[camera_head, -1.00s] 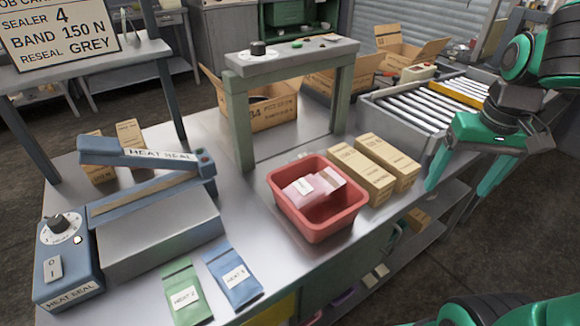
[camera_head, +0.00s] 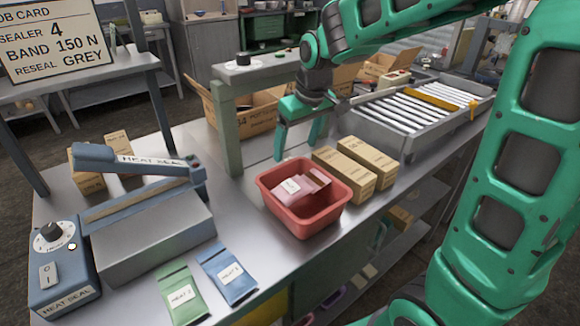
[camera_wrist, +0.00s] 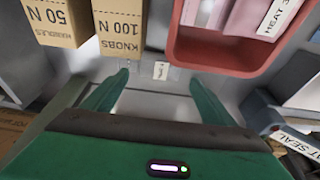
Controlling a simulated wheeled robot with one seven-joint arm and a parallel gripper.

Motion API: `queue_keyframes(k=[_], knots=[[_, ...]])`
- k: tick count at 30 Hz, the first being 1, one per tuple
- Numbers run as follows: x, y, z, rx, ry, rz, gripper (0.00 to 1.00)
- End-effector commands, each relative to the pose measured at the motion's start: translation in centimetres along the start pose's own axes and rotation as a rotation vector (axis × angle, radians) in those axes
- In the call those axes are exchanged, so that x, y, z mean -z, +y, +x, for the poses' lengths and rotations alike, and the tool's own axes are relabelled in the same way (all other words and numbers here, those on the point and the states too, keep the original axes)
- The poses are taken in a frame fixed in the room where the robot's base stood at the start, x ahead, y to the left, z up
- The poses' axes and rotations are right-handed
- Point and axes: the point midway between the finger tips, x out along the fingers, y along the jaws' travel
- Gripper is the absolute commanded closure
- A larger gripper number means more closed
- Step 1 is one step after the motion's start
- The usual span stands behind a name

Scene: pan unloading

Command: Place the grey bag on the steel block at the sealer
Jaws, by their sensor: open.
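My gripper (camera_head: 298,150) is open and points down over the table behind the red bin. In the wrist view its fingers (camera_wrist: 159,80) are spread and nothing is between them. A flat greyish patch with a white label (camera_wrist: 161,70) shows on the table just beyond the fingertips and looks like the grey bag. I cannot make it out in the head view. The blue heat sealer (camera_head: 140,163) stands at the left. The grey steel block (camera_head: 155,238) lies in front of its arm, with its top bare.
The red bin (camera_head: 305,222) holds pink bags (camera_head: 299,188). Two cardboard boxes (camera_head: 345,170) stand right of it. A green bag (camera_head: 182,293) and a blue bag (camera_head: 228,274) lie at the front. A green-legged stand (camera_head: 228,125) rises left of my gripper. The job card (camera_head: 50,40) reads "RESEAL GREY".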

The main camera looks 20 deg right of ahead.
Motion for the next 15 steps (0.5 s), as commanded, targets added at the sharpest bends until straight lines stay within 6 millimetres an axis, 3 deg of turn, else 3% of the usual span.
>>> queue_keyframes(k=[15], knots=[[0.0,-0.2,5.2,-0.001,0.000,0.002,0.21]])
